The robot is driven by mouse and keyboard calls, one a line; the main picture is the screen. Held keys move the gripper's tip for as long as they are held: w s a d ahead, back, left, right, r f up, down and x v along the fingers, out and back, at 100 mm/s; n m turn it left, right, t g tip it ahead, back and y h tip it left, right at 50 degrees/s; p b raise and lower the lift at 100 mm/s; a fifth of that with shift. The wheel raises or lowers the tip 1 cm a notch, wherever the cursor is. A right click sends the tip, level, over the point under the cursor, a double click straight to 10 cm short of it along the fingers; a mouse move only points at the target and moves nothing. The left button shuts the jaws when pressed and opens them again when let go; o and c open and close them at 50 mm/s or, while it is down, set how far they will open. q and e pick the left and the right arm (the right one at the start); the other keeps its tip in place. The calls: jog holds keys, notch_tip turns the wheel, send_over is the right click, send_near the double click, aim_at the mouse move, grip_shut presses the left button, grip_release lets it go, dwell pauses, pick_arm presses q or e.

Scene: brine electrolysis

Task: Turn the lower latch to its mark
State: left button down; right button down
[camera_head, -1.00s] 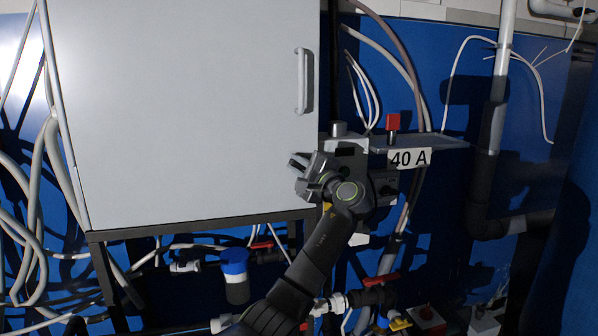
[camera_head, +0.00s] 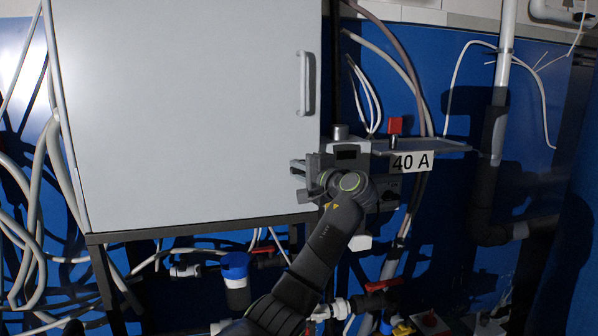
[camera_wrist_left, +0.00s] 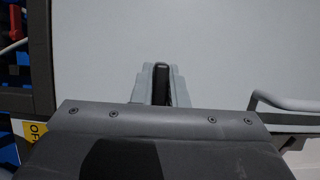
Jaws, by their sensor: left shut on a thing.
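My left gripper (camera_head: 298,171) is at the lower right edge of the large grey cabinet door (camera_head: 180,110), below the door handle (camera_head: 303,82). In the left wrist view its two grey fingers (camera_wrist_left: 160,88) are closed around a narrow black piece, the lower latch (camera_wrist_left: 161,84), against the pale door. The latch points straight up in that view. In the head view the gripper and wrist hide the latch. I cannot make out its mark in either view. My right gripper is not in view.
A shelf with a red knob (camera_head: 395,126) and a "40 A" label (camera_head: 411,162) juts out just right of my wrist. Below the cabinet are a blue-capped container (camera_head: 236,268), pipes and red valve handles (camera_head: 383,285). Loose cables hang at left.

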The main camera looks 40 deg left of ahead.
pick_arm(q)
jog(key=c, duration=1.4)
grip_release()
jog(key=shift+c, duration=0.2)
jog(key=b+v, duration=0.4)
jog(key=v, duration=1.3)
jog(key=shift+d, duration=0.2)
